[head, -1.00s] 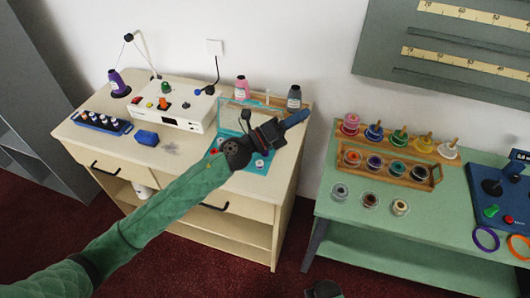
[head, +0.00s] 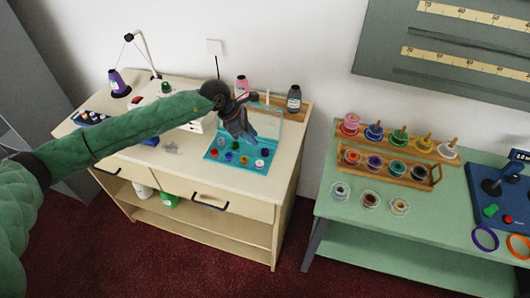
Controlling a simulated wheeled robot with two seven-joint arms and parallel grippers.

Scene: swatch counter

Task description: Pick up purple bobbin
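A purple bobbin (head: 375,162) sits in the wooden tray (head: 437,176) on the green table, between an orange-red one and a green one. My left gripper (head: 240,128) hangs fingers down over the open teal case (head: 215,157) on the cream cabinet, well to the left of the tray. Its fingers are small and dark, and I cannot tell whether they are apart. The case holds several small coloured round pieces, partly hidden by the gripper. My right gripper is not in view.
Colored spools on pegs stand on a wooden rack (head: 399,148) behind the tray. A purple thread cone (head: 117,82) is at the cabinet's far left. Pink (head: 242,86) and grey (head: 294,98) bottles stand behind the case.

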